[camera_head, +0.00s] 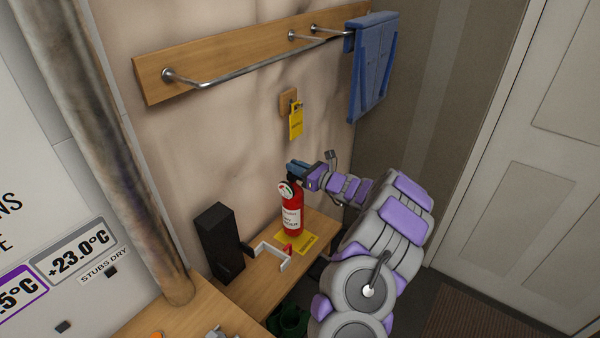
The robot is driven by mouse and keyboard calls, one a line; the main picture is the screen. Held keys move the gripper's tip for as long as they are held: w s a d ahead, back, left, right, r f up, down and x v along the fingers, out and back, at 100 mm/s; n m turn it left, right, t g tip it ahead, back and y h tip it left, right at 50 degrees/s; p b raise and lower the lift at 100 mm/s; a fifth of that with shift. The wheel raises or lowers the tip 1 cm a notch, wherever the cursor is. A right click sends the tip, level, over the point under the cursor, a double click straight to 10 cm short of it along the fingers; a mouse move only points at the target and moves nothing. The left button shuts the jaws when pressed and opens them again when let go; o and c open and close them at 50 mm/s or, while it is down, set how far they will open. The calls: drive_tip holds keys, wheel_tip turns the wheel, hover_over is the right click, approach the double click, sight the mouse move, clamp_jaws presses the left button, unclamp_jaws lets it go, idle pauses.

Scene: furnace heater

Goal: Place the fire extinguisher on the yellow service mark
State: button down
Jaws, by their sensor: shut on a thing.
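The red fire extinguisher (291,213) with a white label stands upright over the wooden bench (256,291), near the wall. The yellow service mark (297,244) lies flat on the bench, and the extinguisher's base overlaps its back part in this view. I cannot tell whether the base touches the mark. My gripper (298,171) comes from the right and is shut on the top of the extinguisher, at its handle. The fingertips are small and partly hidden by the handle.
A black box (218,241) stands left of the extinguisher. A yellow tag (296,121) hangs on the wall above. A blue folded item (371,65) hangs from the rail. A pipe (112,140) rises at left.

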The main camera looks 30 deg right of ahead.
sight(292, 175)
drive_tip(key=shift+w+d+r, duration=0.1)
drive_tip(key=shift+w+a, duration=0.35)
drive_tip(key=f, duration=0.1)
drive_tip(key=a+f+b, duration=0.1)
drive_tip(key=f, duration=0.1)
drive_tip(key=shift+d+f+b, duration=0.2)
drive_tip(key=shift+b, duration=0.1)
drive_tip(key=shift+s+d, duration=0.1)
drive_tip(key=shift+d, duration=0.15)
drive_tip(key=c, duration=1.6)
unclamp_jaws()
drive_tip(key=shift+d+f, duration=0.1)
drive_tip(key=shift+f, duration=0.05)
drive_tip(key=o, duration=0.5)
drive_tip(key=shift+a, duration=0.25)
